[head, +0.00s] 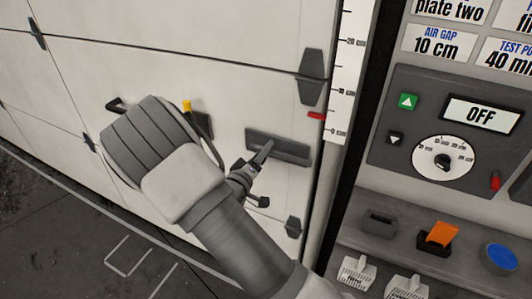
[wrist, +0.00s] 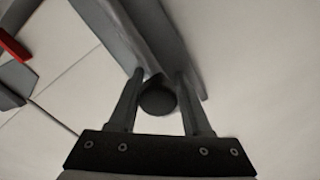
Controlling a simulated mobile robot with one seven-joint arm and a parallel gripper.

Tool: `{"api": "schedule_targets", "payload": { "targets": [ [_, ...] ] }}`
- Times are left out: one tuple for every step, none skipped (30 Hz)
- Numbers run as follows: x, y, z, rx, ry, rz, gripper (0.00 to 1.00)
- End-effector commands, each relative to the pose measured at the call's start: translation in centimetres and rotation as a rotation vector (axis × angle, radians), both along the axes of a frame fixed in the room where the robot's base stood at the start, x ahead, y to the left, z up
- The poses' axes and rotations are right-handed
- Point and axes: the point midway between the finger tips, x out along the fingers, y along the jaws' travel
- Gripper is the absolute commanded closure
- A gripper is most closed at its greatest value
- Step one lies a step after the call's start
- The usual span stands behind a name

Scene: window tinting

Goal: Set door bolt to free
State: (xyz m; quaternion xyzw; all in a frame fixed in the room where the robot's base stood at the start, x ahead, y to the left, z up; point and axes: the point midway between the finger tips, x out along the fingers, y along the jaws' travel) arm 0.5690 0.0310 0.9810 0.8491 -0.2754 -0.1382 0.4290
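The white door (head: 90,75) fills the left of the head view. A dark grey bar-shaped plate (head: 292,152) is fixed on it near its right edge; a grey bar (wrist: 150,35) also runs diagonally in the wrist view. My gripper (head: 262,155) is in front of this plate. In the wrist view, a dark round knob (wrist: 157,98) sits between the two fingers of my gripper (wrist: 160,90), very close to both. I cannot tell whether the fingers press on it. In the head view my gripper and arm hide the knob and part of the door.
A yellow-tipped dark fitting (head: 187,106) is on the door behind my arm. A ruler strip (head: 347,60) with a red pointer (head: 316,115) stands right of the door. Further right are a control panel reading OFF (head: 480,115) and a shelf with an orange item (head: 438,236) and a blue-topped cup (head: 500,257).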

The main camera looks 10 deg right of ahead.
Motion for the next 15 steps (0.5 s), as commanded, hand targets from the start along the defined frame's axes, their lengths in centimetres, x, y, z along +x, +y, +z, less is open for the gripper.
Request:
{"api": "schedule_targets", "payload": {
  "targets": [
    [0.09,0.16,0.14,0.000,-0.003,0.003,0.42],
    [0.07,0.13,0.13,0.000,-0.003,0.003,0.36],
    [0.05,0.10,0.11,0.000,-0.002,0.002,0.30],
    [0.03,0.07,0.08,-0.001,-0.001,0.002,0.30],
    [0.01,0.05,0.06,-0.002,0.000,0.002,0.30],
    [0.00,0.03,0.04,-0.002,0.001,0.001,0.30],
    [-0.01,0.02,0.03,-0.002,0.001,0.001,0.30],
    [-0.02,0.00,0.02,-0.002,0.002,0.000,0.30],
    [-0.04,-0.02,0.00,-0.002,0.002,0.000,0.30],
    [-0.05,-0.03,-0.01,-0.003,0.002,0.000,0.30],
    [-0.06,-0.03,-0.02,-0.003,0.003,-0.001,0.30],
    [-0.11,0.00,-0.03,-0.003,0.003,-0.001,0.30],
    [-0.19,0.07,-0.04,-0.002,0.003,0.000,0.30],
    [-0.30,0.16,-0.05,-0.002,0.003,0.000,0.30],
    [-0.55,0.35,-0.06,-0.002,0.004,0.000,0.30]
  ]
}}
